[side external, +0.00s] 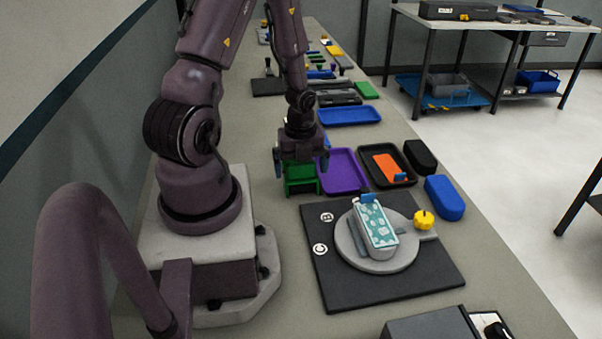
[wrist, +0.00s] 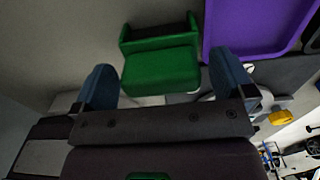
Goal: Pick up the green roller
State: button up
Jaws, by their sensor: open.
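A green block-shaped piece, which I take to be the green roller (wrist: 160,72), lies between the two blue fingers of my gripper (wrist: 163,78) in the wrist view. Behind it stands a darker green holder (wrist: 158,34) with raised side walls. In the side view my gripper (side external: 301,163) points down, directly over the green holder (side external: 302,186), and hides most of the roller. The fingers are open, one on either side of the roller, with a gap visible at each side. I cannot tell how far down they reach beside it.
A purple tray (side external: 343,171) stands close to the right of the holder. Beyond it are a black tray (side external: 372,177) with an orange piece and a blue block (side external: 444,198). A dark board (side external: 329,278) with a turntable, a teal-patterned box (side external: 376,226) and a yellow knob (side external: 423,220) is in front.

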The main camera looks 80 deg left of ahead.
jog(key=shift+f, duration=0.9)
jog(key=c, duration=0.8)
jog(key=shift+r, duration=0.1)
notch_tip(320, 180, up, 10)
jog(key=shift+f, duration=0.1)
